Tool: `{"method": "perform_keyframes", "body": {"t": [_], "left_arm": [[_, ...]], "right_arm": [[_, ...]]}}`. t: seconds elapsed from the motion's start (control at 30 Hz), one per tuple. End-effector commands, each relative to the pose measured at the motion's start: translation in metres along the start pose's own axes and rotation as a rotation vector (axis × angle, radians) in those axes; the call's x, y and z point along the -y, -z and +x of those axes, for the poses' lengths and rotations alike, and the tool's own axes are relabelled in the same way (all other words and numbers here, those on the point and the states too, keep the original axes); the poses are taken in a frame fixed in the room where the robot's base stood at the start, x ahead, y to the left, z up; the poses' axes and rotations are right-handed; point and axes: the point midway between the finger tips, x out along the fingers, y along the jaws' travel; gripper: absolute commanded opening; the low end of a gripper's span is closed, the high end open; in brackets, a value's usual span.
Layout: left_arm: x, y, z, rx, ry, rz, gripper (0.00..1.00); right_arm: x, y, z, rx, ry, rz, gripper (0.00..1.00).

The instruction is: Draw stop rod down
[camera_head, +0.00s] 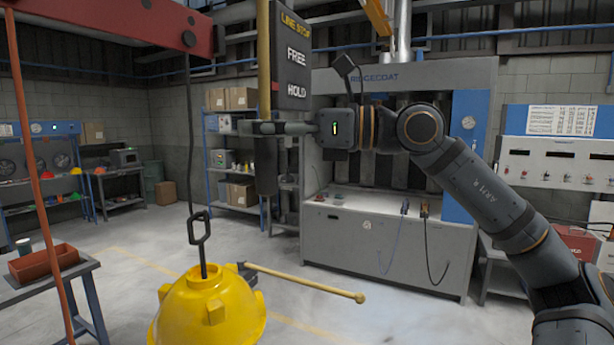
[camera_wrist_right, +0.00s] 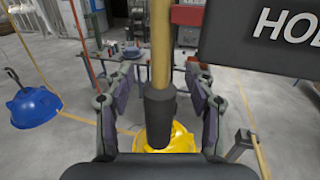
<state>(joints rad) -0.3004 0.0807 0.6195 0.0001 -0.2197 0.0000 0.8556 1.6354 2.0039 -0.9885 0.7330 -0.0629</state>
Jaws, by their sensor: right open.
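The stop rod (camera_head: 264,60) is a yellow upright rod with a black grip (camera_head: 266,172) at its lower end. It hangs beside a dark board (camera_head: 292,58) marked LINE STOP, FREE and HOLD. My right gripper (camera_head: 256,128) is at the rod just above or at the top of the grip. In the right wrist view the rod (camera_wrist_right: 160,60) and its grip stand between my two spread fingers, with a gap on each side. My left gripper is not in view.
A yellow hood (camera_head: 208,315) hangs from a dark hook line below, with a yellow bar (camera_head: 305,283) sticking out to the right. A red beam (camera_head: 110,28) crosses the upper left. A grey booth (camera_head: 385,245) stands behind my right arm.

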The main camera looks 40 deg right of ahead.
Motion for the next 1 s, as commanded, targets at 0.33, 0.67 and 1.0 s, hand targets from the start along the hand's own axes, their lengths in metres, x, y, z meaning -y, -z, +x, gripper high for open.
{"method": "perform_keyframes", "body": {"t": [0.33, 0.67, 1.0], "left_arm": [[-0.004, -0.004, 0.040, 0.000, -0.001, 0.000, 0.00], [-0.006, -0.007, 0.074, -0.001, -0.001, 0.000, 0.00], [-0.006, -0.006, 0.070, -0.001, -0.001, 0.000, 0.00]], "right_arm": [[0.000, 0.000, -0.050, 0.005, 0.003, -0.001, 0.55], [0.001, 0.001, -0.104, -0.002, 0.007, 0.000, 0.55], [0.056, 0.000, -0.081, 0.130, -0.072, 0.232, 0.55]]}}
